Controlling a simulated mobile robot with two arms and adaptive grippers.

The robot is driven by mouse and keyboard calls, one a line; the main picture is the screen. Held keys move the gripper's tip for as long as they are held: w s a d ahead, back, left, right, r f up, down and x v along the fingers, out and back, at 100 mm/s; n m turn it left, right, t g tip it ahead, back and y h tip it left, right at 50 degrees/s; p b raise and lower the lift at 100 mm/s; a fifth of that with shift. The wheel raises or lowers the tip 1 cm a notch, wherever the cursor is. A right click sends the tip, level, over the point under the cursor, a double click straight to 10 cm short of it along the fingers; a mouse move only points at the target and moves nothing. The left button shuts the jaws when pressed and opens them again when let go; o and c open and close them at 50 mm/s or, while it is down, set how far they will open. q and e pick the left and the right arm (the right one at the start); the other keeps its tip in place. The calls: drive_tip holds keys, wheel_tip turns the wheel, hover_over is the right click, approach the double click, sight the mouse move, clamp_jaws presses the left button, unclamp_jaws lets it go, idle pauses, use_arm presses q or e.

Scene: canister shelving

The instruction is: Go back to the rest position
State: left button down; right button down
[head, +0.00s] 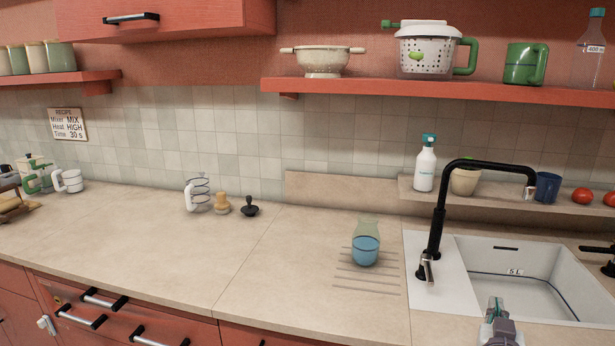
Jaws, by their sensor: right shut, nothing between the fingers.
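My right gripper (495,308) shows at the bottom right of the head view, in front of the sink basin. Its fingers are shut with nothing between them, and it is apart from the objects on the counter. My left gripper is not in view. Several canisters (36,57) stand in a row on the upper left shelf (95,77), well away from my gripper.
The counter (150,240) is mostly clear. A blue-green vessel (366,250) stands on the drain grooves left of the sink (560,265). A tall black faucet (438,215) rises beside the basin. The right shelf (450,90) holds a colander (322,61) and other kitchenware.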

drive_tip(key=s+a+f+n+g+y, duration=0.35)
drive_tip(key=s+a+f+g, duration=0.35)
drive_tip(key=s+f, duration=0.65)
drive_tip(key=s+a+f+n+g+y, duration=0.1)
drive_tip(key=s+a+f+g+y, duration=0.25)
drive_tip(key=s, duration=0.55)
drive_tip(key=s+a+f+n+g+y, duration=0.1)
drive_tip(key=s+a+f+n+g, duration=0.1)
drive_tip(key=s+a+f, duration=0.35)
drive_tip(key=s+f+g, duration=0.1)
drive_tip(key=s+f, duration=0.1)
drive_tip(key=f, duration=1)
drive_tip(key=s+f, duration=0.2)
drive_tip(key=f, duration=1.1)
drive_tip(key=s+d+f+g, duration=0.1)
drive_tip(key=s+d+f, duration=0.1)
drive_tip(key=s+f, duration=1.4)
drive_tip(key=shift+s, duration=0.5)
